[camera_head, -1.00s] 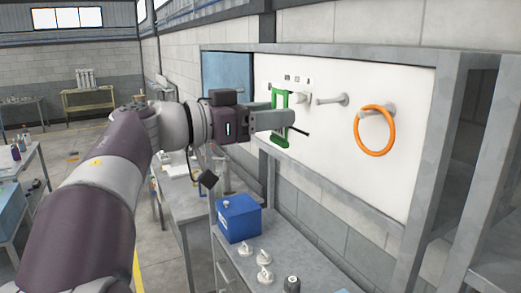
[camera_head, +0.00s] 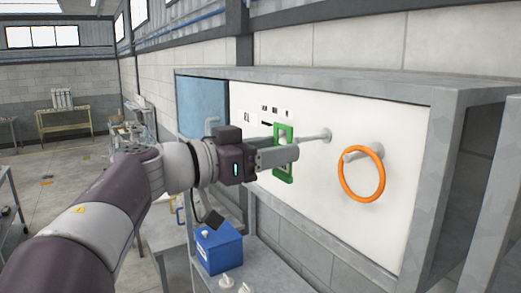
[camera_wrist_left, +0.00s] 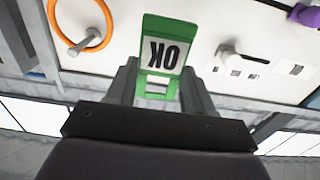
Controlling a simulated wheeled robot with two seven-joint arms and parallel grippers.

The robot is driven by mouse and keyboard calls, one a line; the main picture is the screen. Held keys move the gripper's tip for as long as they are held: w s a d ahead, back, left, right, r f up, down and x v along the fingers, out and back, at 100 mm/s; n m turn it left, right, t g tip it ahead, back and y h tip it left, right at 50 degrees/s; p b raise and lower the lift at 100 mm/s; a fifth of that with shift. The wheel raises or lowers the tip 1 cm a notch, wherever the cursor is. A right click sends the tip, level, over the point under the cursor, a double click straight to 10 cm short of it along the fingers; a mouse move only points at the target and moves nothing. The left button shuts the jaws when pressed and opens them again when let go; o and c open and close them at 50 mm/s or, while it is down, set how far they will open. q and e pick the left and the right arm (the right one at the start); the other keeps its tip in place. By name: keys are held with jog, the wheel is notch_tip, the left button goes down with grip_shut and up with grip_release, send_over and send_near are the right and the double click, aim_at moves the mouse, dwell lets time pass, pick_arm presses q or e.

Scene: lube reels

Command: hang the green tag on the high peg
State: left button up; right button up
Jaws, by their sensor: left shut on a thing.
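The green tag (camera_head: 285,170) is a flat green frame with a white panel. The panel reads "OK", upside down in the left wrist view (camera_wrist_left: 160,52). My left gripper (camera_head: 285,155) is shut on the tag, with the fingers on either side of its slotted end (camera_wrist_left: 157,88). A bare grey peg (camera_head: 318,136) sticks out of the white board just right of the tag in the head view. Its tip lies close to the tag and finger; I cannot tell whether it enters the slot. The tag hides this peg in the wrist view. My right gripper is out of view.
An orange ring (camera_head: 343,180) hangs on another peg (camera_head: 356,153) to the right. The white board (camera_head: 410,130) sits in a grey metal frame (camera_head: 425,215). Below are a blue box (camera_head: 218,250) and small white parts (camera_head: 227,281) on a bench.

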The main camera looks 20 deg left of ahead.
pick_arm(q)
jog(key=shift+x, duration=0.85)
jog(key=x, duration=0.2)
jog(key=f+x, duration=0.1)
jog(key=x, duration=0.1)
jog(key=shift+w+d, duration=0.2)
jog(key=shift+d, duration=0.15)
jog(key=shift+f, duration=0.1)
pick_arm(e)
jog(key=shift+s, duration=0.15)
pick_arm(q)
jog(key=shift+s+a, duration=0.15)
jog(key=shift+s, duration=0.05)
jog(key=shift+w, duration=0.2)
